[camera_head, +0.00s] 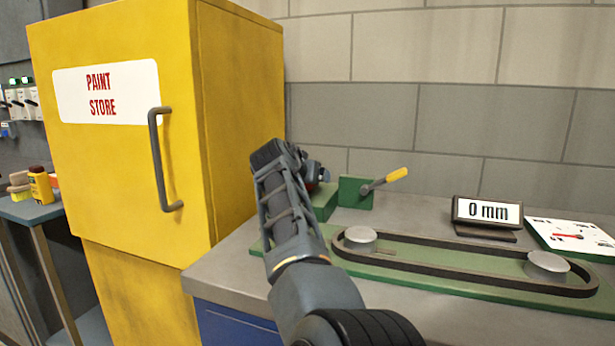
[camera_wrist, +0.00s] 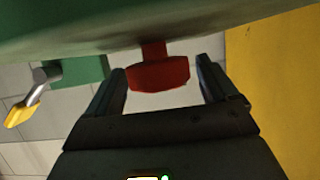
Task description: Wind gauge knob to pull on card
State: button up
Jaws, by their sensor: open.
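The red knob (camera_wrist: 160,76) sits on a short red stem under a green body in the wrist view. My gripper (camera_wrist: 161,68) is open, with one finger on each side of the knob and visible gaps between. In the head view my gripper (camera_head: 315,170) is at the green block (camera_head: 325,203) at the back left of the bench, and the knob is mostly hidden behind it. The gauge display (camera_head: 487,212) reads 0 mm. A white card (camera_head: 590,243) with a red pointer and small dark marks lies at the right; its marks are too small to read.
A belt (camera_head: 450,285) runs round two metal pulleys (camera_head: 547,265) on a green plate in front. A yellow-handled lever (camera_head: 385,179) stands right of the green block. The yellow paint store cabinet (camera_head: 110,190) stands close on the left, the block wall behind.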

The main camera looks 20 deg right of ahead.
jog(key=shift+c, duration=0.2)
jog(key=c, duration=0.9)
jog(key=shift+f+b, duration=0.2)
jog(key=shift+b, duration=0.6)
jog(key=shift+w+a+m+g+h+b, duration=0.1)
jog(key=shift+m+g+h+b, duration=0.55)
jog(key=shift+b, duration=0.55)
jog(key=shift+a+r+m+g+h+b, duration=0.1)
jog(key=shift+m+g+h+b, duration=0.25)
jog(key=shift+m+b, duration=0.3)
jog(key=shift+o, duration=0.2)
jog(key=shift+w+a+r+m+g+h+b, duration=0.15)
jog(key=shift+a+m+g+h+b, duration=0.25)
jog(key=shift+b, duration=0.35)
jog(key=shift+s+d+m+g, duration=0.2)
jog(key=shift+d+m+g, duration=0.1)
jog(key=shift+g, duration=0.1)
jog(key=shift+c, duration=0.3)
